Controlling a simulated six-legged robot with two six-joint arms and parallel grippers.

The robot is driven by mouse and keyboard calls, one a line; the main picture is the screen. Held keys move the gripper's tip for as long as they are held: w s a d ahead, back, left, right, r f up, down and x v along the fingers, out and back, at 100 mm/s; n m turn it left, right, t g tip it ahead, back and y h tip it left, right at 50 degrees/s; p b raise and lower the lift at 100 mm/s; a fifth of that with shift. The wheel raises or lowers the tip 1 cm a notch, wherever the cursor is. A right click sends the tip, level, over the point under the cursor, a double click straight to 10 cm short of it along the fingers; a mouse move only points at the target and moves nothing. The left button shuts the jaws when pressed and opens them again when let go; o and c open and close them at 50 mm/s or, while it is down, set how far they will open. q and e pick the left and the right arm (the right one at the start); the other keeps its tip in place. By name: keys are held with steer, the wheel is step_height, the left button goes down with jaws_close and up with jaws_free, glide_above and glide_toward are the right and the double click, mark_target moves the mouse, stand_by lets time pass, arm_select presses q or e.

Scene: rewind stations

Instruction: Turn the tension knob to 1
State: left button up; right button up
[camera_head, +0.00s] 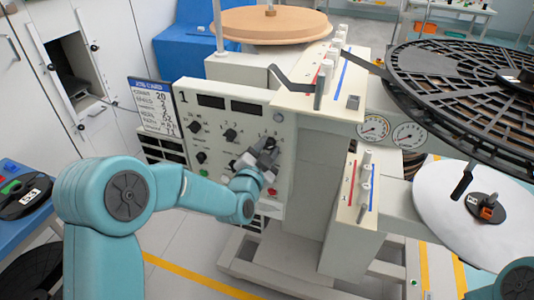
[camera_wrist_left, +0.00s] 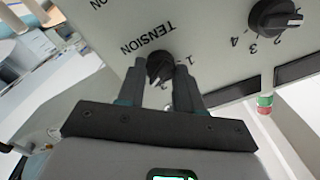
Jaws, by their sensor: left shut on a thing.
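The grey control panel (camera_head: 215,118) marked 1 stands in the middle of the head view. My left gripper (camera_head: 268,152) reaches its right part and hides the knob there. In the left wrist view the black tension knob (camera_wrist_left: 160,66) sits under upside-down TENSION lettering, with numbers including 1 and 3 around it. My left gripper (camera_wrist_left: 161,68) is shut on this knob, one finger on each side. I cannot tell for sure which number the knob's pointer faces. My right gripper is out of view.
Another black knob (camera_wrist_left: 276,17) with numbers sits to the right in the wrist view. A red and green button or lamp (camera_wrist_left: 265,104) is below it. More knobs (camera_head: 231,135) are on the panel. A black reel (camera_head: 460,85) and white disc (camera_head: 440,205) are at right.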

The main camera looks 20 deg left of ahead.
arm_select(q)
steer(key=n+b, duration=0.4)
steer(key=b, duration=0.1)
steer(key=n+b, duration=0.5)
steer(key=b, duration=0.1)
steer(key=n+b, duration=0.5)
steer(key=b, duration=0.1)
steer(key=shift+a+f, duration=0.15)
steer(key=shift+f, duration=0.1)
steer(key=n+b, duration=0.2)
steer(key=n, duration=0.1)
steer(key=shift+b, duration=0.35)
steer(key=n+b, duration=0.2)
steer(key=n, duration=0.1)
steer(key=shift+a+n, duration=0.1)
steer(key=shift+n, duration=0.2)
steer(key=shift+r+n+b, duration=0.1)
steer(key=shift+n+b, duration=1.45)
steer(key=shift+n, duration=0.95)
steer(key=o, duration=1)
steer(key=shift+o, duration=0.2)
